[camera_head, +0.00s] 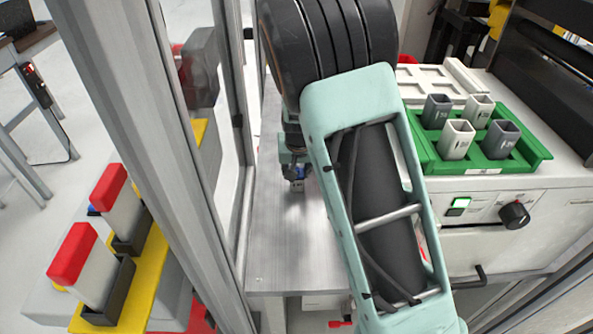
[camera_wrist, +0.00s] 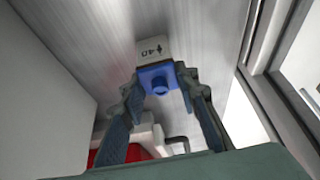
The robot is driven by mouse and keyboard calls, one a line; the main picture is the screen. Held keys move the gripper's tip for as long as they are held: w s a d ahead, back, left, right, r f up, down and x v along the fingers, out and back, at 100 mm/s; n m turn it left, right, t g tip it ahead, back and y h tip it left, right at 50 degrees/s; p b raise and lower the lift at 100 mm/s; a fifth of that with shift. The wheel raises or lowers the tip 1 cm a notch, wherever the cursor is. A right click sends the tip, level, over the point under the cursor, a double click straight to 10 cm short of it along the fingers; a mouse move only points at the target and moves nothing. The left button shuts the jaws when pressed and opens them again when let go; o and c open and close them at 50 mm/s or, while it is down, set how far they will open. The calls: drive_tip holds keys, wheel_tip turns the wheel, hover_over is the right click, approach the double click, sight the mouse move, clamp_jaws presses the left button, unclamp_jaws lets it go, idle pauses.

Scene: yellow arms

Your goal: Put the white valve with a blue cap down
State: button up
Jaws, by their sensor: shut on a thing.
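The white valve with a blue cap (camera_wrist: 153,48) is between the fingertips of my gripper (camera_wrist: 157,79) in the wrist view. The fingers are shut on it at the blue cap, and its white, marked body points away from the camera. In the head view my gripper (camera_head: 294,169) is low over the grey metal table (camera_head: 281,250), partly behind my own arm.
A green tray (camera_head: 541,156) with several grey and white containers stands on the white machine (camera_head: 440,242) at the right. A metal frame post (camera_head: 172,140) stands left of the table. Red-capped containers (camera_head: 83,262) stand beyond it. The table's front part is clear.

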drive_tip(key=shift+f, duration=0.1)
drive_tip(key=o, duration=1.1)
drive_tip(key=shift+o, duration=0.4)
